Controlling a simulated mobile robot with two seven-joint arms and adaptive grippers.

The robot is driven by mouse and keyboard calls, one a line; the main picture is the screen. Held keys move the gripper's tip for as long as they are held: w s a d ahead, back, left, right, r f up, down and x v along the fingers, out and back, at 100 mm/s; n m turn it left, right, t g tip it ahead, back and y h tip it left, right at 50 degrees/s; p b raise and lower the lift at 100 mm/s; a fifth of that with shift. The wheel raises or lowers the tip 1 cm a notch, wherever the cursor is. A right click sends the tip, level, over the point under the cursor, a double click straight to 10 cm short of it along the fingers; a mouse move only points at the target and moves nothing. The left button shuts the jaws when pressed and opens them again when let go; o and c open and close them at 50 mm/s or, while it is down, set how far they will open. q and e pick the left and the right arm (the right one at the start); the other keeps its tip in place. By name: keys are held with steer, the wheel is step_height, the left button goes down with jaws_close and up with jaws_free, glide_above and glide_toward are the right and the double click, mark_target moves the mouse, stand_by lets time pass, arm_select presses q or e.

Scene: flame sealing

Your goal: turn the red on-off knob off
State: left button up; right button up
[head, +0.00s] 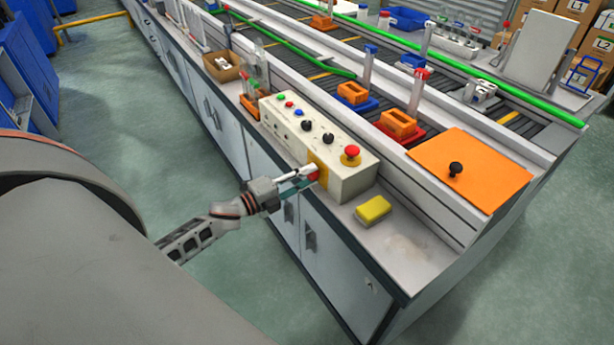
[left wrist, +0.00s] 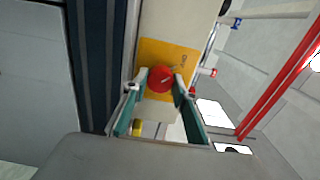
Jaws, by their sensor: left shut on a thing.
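In the head view the knob (head: 313,175) is partly covered by my left gripper (head: 306,173). In the left wrist view the two fingers of my left gripper (left wrist: 160,84) lie on either side of the knob and are shut on it. The knob's pointer mark is too small to read for sure. My right gripper is in neither view.
A red mushroom button (head: 351,152) and several small buttons and black knobs are on top of the box. A yellow sponge (head: 373,209) lies on the bench ledge in front. An orange panel (head: 470,168) is at the right. The floor left of the bench is clear.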

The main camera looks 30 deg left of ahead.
arm_select(q)
steer(key=o, duration=1.1)
steer(key=v, duration=1.2)
steer(key=s+d+f+n+g+y, duration=0.1)
steer(key=s+d+f+n+g, duration=0.1)
steer(key=s+d+f+n, duration=0.2)
steer(key=s+d+f+n+g+y, duration=0.2)
steer(key=s+d+f+n, duration=0.3)
steer(key=d+n, duration=0.3)
steer(key=s+d+f+n+g+y, duration=0.1)
steer(key=s+d+f+n, duration=0.3)
steer(key=d, duration=0.6)
steer(key=shift+s+f+n+g, duration=0.2)
steer(key=shift+f+n+g, duration=0.05)
steer(key=shift+f+n, duration=0.3)
steer(key=shift+s+f+n+g, duration=0.25)
steer(key=shift+f+n, duration=0.2)
steer(key=shift+f, duration=0.2)
